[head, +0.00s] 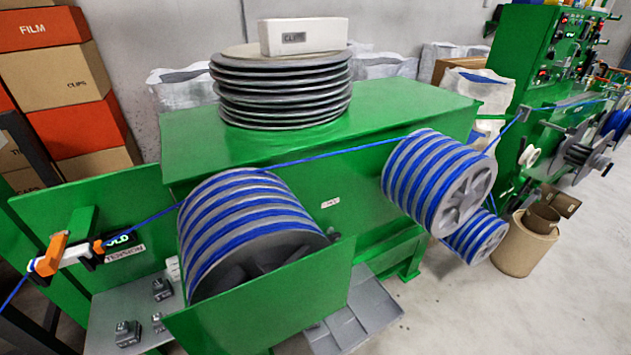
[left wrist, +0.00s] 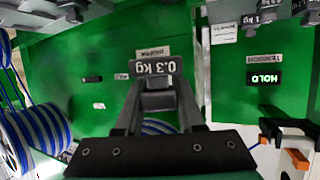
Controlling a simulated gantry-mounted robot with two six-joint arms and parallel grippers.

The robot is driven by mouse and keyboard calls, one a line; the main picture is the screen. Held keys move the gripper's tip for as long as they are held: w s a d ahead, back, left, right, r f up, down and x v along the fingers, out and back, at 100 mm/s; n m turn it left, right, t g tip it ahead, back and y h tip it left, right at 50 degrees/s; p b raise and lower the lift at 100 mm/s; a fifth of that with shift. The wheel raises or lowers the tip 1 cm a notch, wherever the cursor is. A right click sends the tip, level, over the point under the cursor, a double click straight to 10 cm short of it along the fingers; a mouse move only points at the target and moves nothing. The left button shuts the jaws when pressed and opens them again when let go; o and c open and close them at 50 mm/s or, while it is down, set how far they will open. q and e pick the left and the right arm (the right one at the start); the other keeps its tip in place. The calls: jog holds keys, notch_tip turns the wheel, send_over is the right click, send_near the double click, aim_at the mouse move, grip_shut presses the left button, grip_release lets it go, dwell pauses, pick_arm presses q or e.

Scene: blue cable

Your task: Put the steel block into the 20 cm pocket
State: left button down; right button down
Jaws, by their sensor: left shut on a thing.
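In the left wrist view, my left gripper (left wrist: 157,86) is shut on a dark grey steel block (left wrist: 157,68) with an upside-down "0.3 kg" label. The block is held in front of a green panel, clear of the other weights. A white lever with an orange piece and dark end (head: 75,252) stands at the left in the head view. Its orange and white parts show at the lower right of the left wrist view (left wrist: 290,140). I cannot make out a 20 cm pocket marking. Neither gripper shows in the head view.
Several weights (head: 127,333) sit on a grey shelf (head: 100,312); a 1 kg weight (left wrist: 262,17) shows in the left wrist view. Blue cable runs from the lever to a large drum (head: 245,225). A lit HOLD sign (left wrist: 265,79) is on the green panel.

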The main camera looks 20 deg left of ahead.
pick_arm(q)
jog(key=w+d+r+m+t+h+p, duration=0.1)
jog(key=w+d+r+m+h+p, duration=0.25)
jog(key=d, duration=0.65)
jog(key=w+d+r+m+t+h, duration=0.1)
jog(key=d+r+m+h, duration=0.35)
jog(key=d, duration=0.65)
jog(key=s+d+r+m+g+h+p, duration=0.1)
jog(key=s+d+r+m+g+h, duration=0.2)
jog(key=d, duration=0.5)
jog(key=s+d+r+m+h+p, duration=0.1)
jog(key=d+r+m+h+p, duration=0.15)
jog(key=d+h, duration=0.35)
jog(key=s+a+r+n+t+y+p, duration=0.1)
jog(key=a+r+y+p, duration=0.4)
jog(key=a+r+p, duration=0.8)
jog(key=s+a+r+n+t+y+p, duration=0.2)
jog(key=a+r+n+y+p, duration=0.3)
jog(key=a+r+p, duration=0.8)
notch_tip(320, 180, up, 5)
jog(key=s+n+p, duration=0.1)
jog(key=p, duration=0.9)
jog(key=shift+a+f+p, duration=0.15)
jog(key=shift+a+p, duration=0.1)
jog(key=shift+p, duration=0.1)
jog(key=shift+s, duration=0.1)
